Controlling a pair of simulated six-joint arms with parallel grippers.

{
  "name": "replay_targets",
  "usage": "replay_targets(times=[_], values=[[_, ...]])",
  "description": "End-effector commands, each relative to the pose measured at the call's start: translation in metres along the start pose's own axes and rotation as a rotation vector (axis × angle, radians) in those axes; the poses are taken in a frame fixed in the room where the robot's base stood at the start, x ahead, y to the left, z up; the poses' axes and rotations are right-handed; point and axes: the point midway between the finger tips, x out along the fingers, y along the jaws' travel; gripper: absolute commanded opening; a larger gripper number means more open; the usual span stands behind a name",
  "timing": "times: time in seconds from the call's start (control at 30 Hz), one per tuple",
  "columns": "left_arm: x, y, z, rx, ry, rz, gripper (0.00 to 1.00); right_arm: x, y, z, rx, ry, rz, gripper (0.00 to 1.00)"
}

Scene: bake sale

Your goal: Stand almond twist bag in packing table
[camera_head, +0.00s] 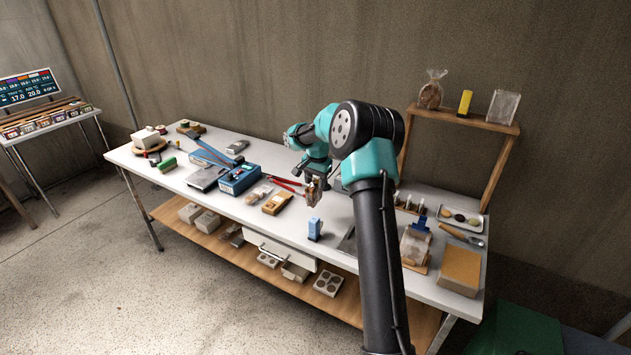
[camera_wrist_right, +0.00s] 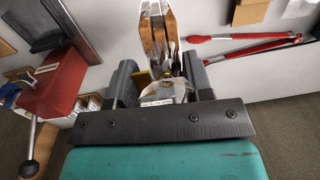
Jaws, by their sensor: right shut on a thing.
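My right gripper (camera_head: 314,181) is shut on a small clear bag with brown contents, which I take to be the almond twist bag (camera_head: 313,194). The bag hangs below the jaws, over the middle of the white packing table (camera_head: 335,212). I cannot tell whether its bottom touches the tabletop. In the right wrist view the bag (camera_wrist_right: 160,40) stands out between the two dark fingers of the gripper (camera_wrist_right: 160,80), with a white label strip near the jaws. My left gripper is not in view.
Red tongs (camera_head: 284,181) and a blue box (camera_head: 239,179) lie to the left. A tray of cookies (camera_head: 461,217) and a tan block (camera_head: 459,270) are to the right.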

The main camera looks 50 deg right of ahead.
Motion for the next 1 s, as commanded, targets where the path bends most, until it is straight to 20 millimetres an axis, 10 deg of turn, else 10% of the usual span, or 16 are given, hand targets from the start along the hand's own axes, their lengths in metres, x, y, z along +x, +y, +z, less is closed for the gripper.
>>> replay_targets(times=[1.0], values=[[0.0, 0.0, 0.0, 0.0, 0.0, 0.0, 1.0, 0.048, 0.003, 0.0, -0.001, 0.0, 0.0, 0.35]])
